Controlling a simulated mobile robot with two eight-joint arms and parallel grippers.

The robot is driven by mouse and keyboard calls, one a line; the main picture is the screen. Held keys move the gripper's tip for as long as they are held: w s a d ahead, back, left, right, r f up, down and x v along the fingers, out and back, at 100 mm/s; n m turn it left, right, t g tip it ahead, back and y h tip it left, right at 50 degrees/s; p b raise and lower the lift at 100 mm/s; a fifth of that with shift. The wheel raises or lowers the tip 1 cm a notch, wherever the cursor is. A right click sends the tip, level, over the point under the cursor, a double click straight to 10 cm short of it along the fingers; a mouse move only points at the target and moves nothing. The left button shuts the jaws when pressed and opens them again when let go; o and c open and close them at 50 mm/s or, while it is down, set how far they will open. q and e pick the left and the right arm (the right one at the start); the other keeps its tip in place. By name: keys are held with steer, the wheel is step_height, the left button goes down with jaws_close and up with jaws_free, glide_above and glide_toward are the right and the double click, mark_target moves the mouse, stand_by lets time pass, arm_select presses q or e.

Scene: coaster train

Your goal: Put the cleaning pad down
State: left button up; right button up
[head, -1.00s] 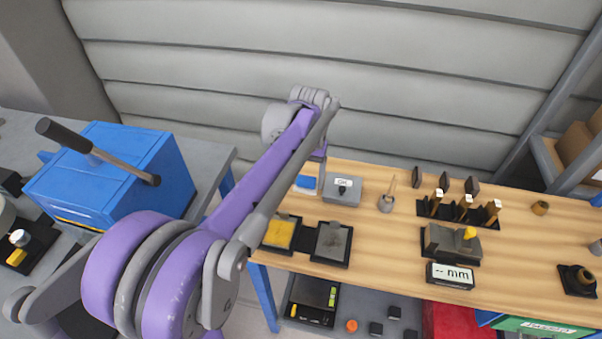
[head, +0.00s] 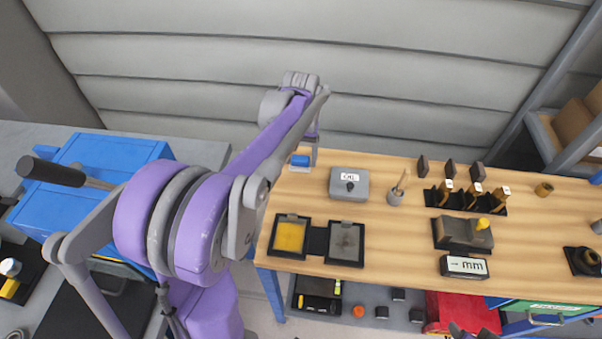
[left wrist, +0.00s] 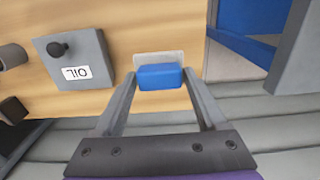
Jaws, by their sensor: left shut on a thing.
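The cleaning pad (head: 300,160) is a small blue block with a pale layer at its wall-facing side or underside. In the head view it is at the left back of the wooden bench, left of the OIL box. My left gripper (head: 303,155) is shut on it. In the left wrist view the pad (left wrist: 160,77) sits between the two fingertips, with the bench edge close by. I cannot tell whether the pad touches the bench. Small dark parts at the bottom edge of the head view may be my right gripper; its jaws cannot be made out.
The grey OIL box (head: 349,184) stands right of the pad, with a brush pot (head: 395,197) beyond. A yellow pad tray (head: 290,236) and a grey pad tray (head: 345,243) lie in front. Bare wood lies between them and the pad. A blue toolbox (head: 100,160) is at the left.

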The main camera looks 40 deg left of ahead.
mark_target(301, 180)
arm_select(q)
step_height(301, 180, down, 7)
steer(key=shift+r, duration=0.1)
stand_by(0.4)
steer(key=shift+f+b, duration=0.35)
steer(key=shift+b, duration=0.05)
steer(key=o, duration=1.3)
steer(key=shift+s+d+r, duration=0.1)
steer(key=shift+s, duration=0.05)
steer(key=shift+o, duration=1.2)
